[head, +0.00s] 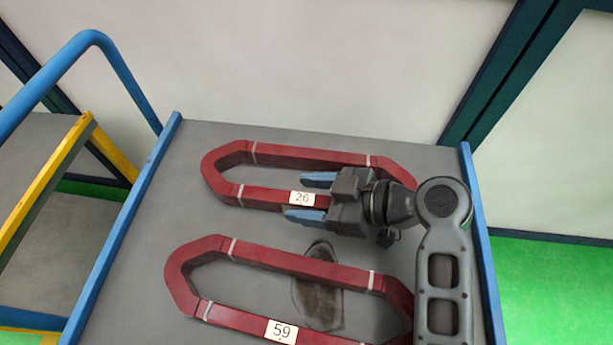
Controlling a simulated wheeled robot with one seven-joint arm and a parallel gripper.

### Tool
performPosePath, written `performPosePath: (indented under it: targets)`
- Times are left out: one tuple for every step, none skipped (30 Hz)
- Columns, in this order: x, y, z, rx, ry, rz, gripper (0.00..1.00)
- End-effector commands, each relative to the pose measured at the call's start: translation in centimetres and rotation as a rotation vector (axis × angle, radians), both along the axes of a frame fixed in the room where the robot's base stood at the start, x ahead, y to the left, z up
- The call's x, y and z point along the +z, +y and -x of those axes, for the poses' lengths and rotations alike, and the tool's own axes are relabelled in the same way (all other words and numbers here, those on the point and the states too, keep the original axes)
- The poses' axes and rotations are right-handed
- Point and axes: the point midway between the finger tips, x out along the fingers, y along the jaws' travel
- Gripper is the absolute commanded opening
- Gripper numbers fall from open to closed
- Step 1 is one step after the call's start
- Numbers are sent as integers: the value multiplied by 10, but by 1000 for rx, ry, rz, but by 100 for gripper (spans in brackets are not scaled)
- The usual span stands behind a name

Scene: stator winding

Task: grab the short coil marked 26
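The coil marked 26 (261,197) is a dark red elongated loop with white bands, lying flat at the back of the grey table. Its white label shows on the near side. My gripper (311,197) is over the right part of this coil, pointing left, with its two blue-tipped fingers apart. One finger lies over the inside of the loop and the other just in front of the near side, by the label. Contact with the coil cannot be told. My gripper and wrist hide part of the coil's right half.
A second red coil marked 59 (267,257) lies in front, its right end partly behind my arm. A dark stain (318,285) marks the table (140,262). Blue rails edge the table. A blue handrail (125,72) and yellow-edged steps stand at left.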

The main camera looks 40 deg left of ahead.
Motion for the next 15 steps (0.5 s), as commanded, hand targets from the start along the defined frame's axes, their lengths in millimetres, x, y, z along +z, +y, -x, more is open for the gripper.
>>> performPosePath:
  targets:
    - [0, 0, 0, 0, 0, 0, 60]
    - [0, 0, 0, 0, 0, 0, 57]
    - [0, 0, 0, 0, 0, 0, 54]
    - [0, 0, 0, 0, 0, 0, 51]
    - [0, 0, 0, 0, 0, 0, 48]
    - [0, 0, 0, 0, 0, 0, 44]
    - [0, 0, 0, 0, 0, 0, 41]
    - [0, 0, 0, 0, 0, 0, 38]
    - [0, 0, 0, 0, 0, 0, 34]
    - [0, 0, 0, 0, 0, 0, 32]
    - [0, 0, 0, 0, 0, 0, 29]
    - [0, 0, 0, 0, 0, 0, 25]
    - [0, 0, 0, 0, 0, 0, 22]
    - [0, 0, 0, 1, 0, 0, 19]
    - [0, 0, 0, 0, 1, 0, 15]
